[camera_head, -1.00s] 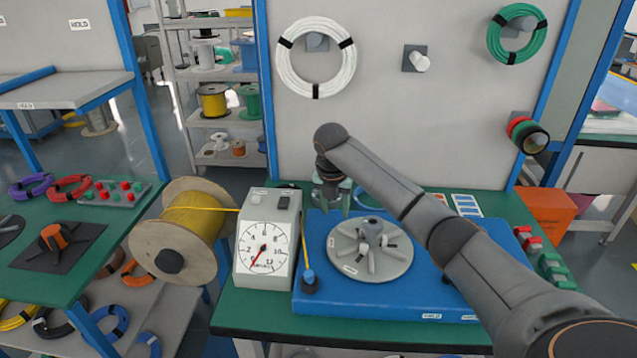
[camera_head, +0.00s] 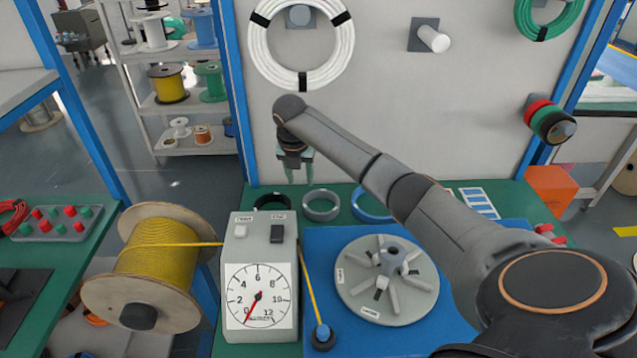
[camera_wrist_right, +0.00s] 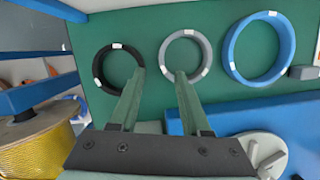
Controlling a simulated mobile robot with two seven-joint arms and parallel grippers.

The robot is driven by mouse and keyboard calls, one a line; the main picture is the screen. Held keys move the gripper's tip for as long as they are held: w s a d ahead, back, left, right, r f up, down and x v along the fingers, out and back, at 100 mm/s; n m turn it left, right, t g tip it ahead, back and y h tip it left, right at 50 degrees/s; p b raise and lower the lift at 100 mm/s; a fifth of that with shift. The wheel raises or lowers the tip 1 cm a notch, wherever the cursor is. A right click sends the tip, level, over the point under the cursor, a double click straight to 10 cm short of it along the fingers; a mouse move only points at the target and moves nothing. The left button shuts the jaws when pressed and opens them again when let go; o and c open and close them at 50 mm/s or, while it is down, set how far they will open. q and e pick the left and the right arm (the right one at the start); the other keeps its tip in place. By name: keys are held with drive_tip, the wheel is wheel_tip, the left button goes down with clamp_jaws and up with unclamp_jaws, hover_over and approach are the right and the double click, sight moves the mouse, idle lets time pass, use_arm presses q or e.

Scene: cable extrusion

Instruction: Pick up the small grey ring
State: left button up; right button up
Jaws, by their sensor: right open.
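The small grey ring (camera_head: 321,217) lies flat on the green bench top, between a black ring (camera_head: 272,197) and a larger blue ring (camera_head: 371,217). In the right wrist view the grey ring (camera_wrist_right: 208,55) is at the upper middle, with the black ring (camera_wrist_right: 97,67) to its left and the blue ring (camera_wrist_right: 233,60) to its right. My right gripper (camera_head: 298,174) is open and empty above the bench, left of and above the grey ring in the head view. In the wrist view one fingertip overlaps the grey ring's lower edge. My left gripper is not in view.
A gauge box (camera_head: 261,275) with a dial stands in front of the rings, beside a yellow cable spool (camera_head: 165,250). A blue plate (camera_head: 320,250) carries a round grey spoked disc (camera_head: 352,300). A wall panel with a white coil (camera_head: 342,50) rises behind.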

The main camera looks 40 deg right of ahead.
sight(304, 200)
drive_tip(key=b+x, duration=0.1)
drive_tip(key=x, duration=0.8)
drive_tip(key=shift+s+f, duration=0.1)
drive_tip(key=shift+f, duration=0.3)
clamp_jaws()
